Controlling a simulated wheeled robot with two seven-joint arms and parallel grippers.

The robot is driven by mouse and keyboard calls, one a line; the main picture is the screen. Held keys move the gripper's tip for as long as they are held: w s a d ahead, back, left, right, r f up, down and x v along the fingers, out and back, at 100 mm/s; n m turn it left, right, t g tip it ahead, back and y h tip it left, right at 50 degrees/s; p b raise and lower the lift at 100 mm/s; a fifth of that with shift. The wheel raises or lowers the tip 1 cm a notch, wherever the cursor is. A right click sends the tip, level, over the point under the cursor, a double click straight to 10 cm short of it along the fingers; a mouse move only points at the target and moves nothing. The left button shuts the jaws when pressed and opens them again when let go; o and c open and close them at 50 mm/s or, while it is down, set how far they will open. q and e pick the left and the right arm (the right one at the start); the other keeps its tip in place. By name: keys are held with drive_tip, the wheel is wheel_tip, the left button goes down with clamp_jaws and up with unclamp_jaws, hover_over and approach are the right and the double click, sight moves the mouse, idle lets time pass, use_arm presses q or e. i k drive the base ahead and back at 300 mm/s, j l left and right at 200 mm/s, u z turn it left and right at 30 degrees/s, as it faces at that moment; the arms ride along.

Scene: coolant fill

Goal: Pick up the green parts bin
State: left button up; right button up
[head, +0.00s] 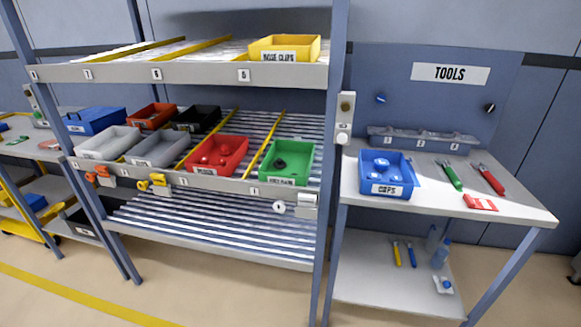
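The green parts bin (286,174) sits on the middle, sloped roller shelf of the rack, in the rightmost lane near the front rail. It is open on top, upright, with a dark round part inside and a label on its front. A yellow lane divider runs to its left and the rack's right post stands to its right. Neither of my grippers is in the head view.
A red bin (217,157) stands left of the green bin, across the yellow divider. A yellow bin (284,48) is on the shelf above. A blue bin (388,176) and tools are on the table (430,205) at right. The floor (215,295) in front is clear.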

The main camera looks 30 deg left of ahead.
sight(299, 156)
drive_tip(key=i+j, duration=0.15)
drive_tip(key=j, duration=0.15)
drive_tip(key=i+j+z, duration=0.15)
drive_tip(key=j, duration=0.2)
drive_tip(key=i+j, duration=0.1)
drive_tip(key=j, duration=0.2)
drive_tip(key=i+j+z, duration=0.1)
drive_tip(key=j, duration=0.25)
drive_tip(key=i+j+z, duration=0.1)
drive_tip(key=j, duration=0.25)
drive_tip(key=i, duration=0.05)
